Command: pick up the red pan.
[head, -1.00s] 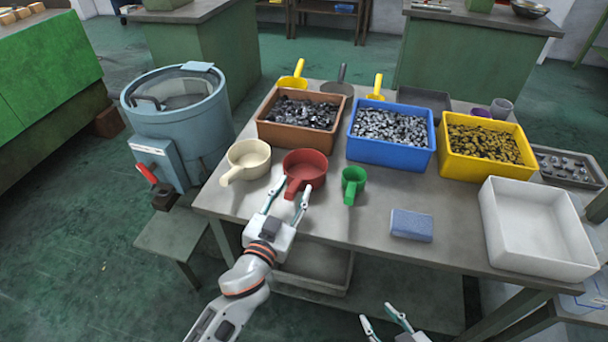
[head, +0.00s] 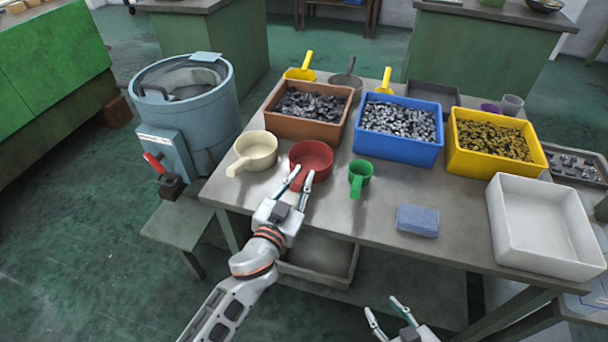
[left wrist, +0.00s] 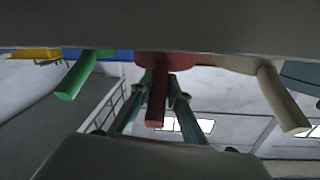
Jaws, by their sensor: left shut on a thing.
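The red pan (head: 313,156) sits upright on the table, between the cream pan (head: 257,150) and the small green pan (head: 361,175). My left gripper (head: 302,177) is at its near side, with its fingers closed around the handle. In the left wrist view the red pan's handle (left wrist: 157,98) lies between the two fingers, and its body is cut off by the dark band above. My right gripper (head: 383,307) is open and empty at the bottom of the head view, in front of the table.
Behind the pans stand a brown bin (head: 310,125), a blue bin (head: 398,148) and a yellow bin (head: 494,163) of small parts. A blue block (head: 417,220) and an empty white tray (head: 543,225) are to the right. Clear tabletop lies before the green pan.

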